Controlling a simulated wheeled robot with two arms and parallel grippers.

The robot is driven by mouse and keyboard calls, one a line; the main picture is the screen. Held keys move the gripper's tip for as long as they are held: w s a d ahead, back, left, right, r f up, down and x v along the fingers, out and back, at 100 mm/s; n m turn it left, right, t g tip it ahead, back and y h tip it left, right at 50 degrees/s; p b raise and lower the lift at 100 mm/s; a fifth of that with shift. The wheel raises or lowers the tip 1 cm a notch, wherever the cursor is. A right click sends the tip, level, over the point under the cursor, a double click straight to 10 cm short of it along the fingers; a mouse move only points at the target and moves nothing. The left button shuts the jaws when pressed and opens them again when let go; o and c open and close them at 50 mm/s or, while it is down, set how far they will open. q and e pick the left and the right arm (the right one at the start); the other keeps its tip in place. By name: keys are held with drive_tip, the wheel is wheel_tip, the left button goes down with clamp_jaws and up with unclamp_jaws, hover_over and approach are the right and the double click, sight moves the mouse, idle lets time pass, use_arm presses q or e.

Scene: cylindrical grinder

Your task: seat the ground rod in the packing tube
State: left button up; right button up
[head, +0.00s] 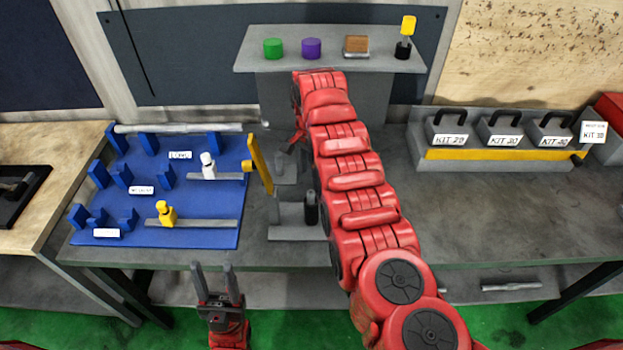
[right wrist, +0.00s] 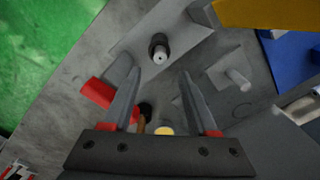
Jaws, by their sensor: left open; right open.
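A black upright tube (head: 311,207) stands on a grey block in the middle of the bench, beside my right arm. In the right wrist view the dark tube (right wrist: 159,43) surrounds a light grey round rod end (right wrist: 160,57) with a small centre mark; how deep the rod sits is hidden. My right gripper (right wrist: 158,88) is open, nothing shows between its fingers, and it is apart from the tube. In the head view it is mostly hidden beyond my right arm. My left gripper (head: 213,268) is open and empty in front of the bench, left of centre.
A blue rack (head: 190,205) at left carries a long grey rod (head: 180,128) and gauges with white and yellow knobs. A yellow upright plate (head: 260,164) stands beside a grey peg (right wrist: 238,77). A raised shelf (head: 270,65) stands behind; kit boxes (head: 500,133) stand right.

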wheel_tip(320, 180, up, 9)
drive_tip(key=p, duration=0.2)
idle(0.4)
drive_tip(key=shift+s, duration=0.1)
